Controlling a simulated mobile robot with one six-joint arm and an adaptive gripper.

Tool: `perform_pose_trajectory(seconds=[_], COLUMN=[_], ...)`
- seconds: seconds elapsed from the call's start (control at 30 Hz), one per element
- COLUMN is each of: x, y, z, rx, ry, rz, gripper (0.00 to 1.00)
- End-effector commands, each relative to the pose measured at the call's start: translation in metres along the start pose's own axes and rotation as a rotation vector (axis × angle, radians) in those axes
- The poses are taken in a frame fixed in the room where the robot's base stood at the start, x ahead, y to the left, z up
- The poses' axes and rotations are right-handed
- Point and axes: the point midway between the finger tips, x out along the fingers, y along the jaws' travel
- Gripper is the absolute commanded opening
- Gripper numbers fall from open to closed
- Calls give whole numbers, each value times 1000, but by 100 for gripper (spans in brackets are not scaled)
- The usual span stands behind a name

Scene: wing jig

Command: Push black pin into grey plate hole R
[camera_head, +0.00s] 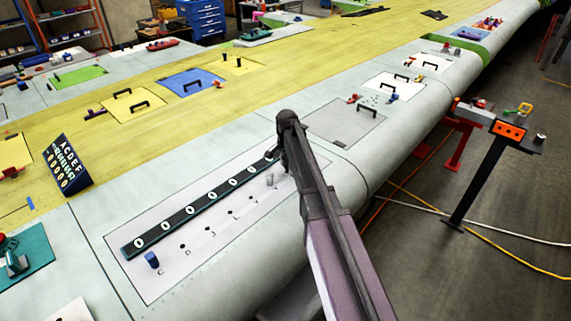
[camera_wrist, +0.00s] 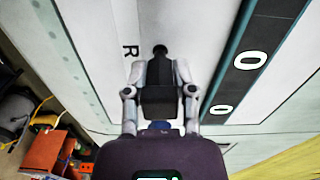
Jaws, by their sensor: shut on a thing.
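In the wrist view, my gripper (camera_wrist: 160,66) is shut on the black pin (camera_wrist: 160,50), whose dark round end shows just past the fingertips. The pin is over the light grey plate (camera_wrist: 112,20), beside the printed letter R. Hole R itself is not visible, so I cannot tell whether the pin's end is above it or in it. In the head view, the grey plate (camera_head: 180,275) lies on the wing, and my arm reaches over its far right end. The arm hides the fingertips and the pin there.
A black strip with white ovals (camera_head: 188,213) runs along the plate, close beside my gripper. A blue pin (camera_head: 152,260) and a grey pin (camera_head: 269,180) stand on the plate, with several dark holes between them. A lettered board (camera_head: 67,163) stands to the left.

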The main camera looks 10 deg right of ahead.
Motion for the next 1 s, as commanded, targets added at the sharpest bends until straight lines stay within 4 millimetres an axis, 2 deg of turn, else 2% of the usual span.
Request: perform_pose_trajectory(seconds=[0.7, 1.0], x=[22, 23], y=[0, 0], z=[0, 0], rx=[1, 1], ry=[0, 0], rz=[0, 0], gripper=[0, 0])
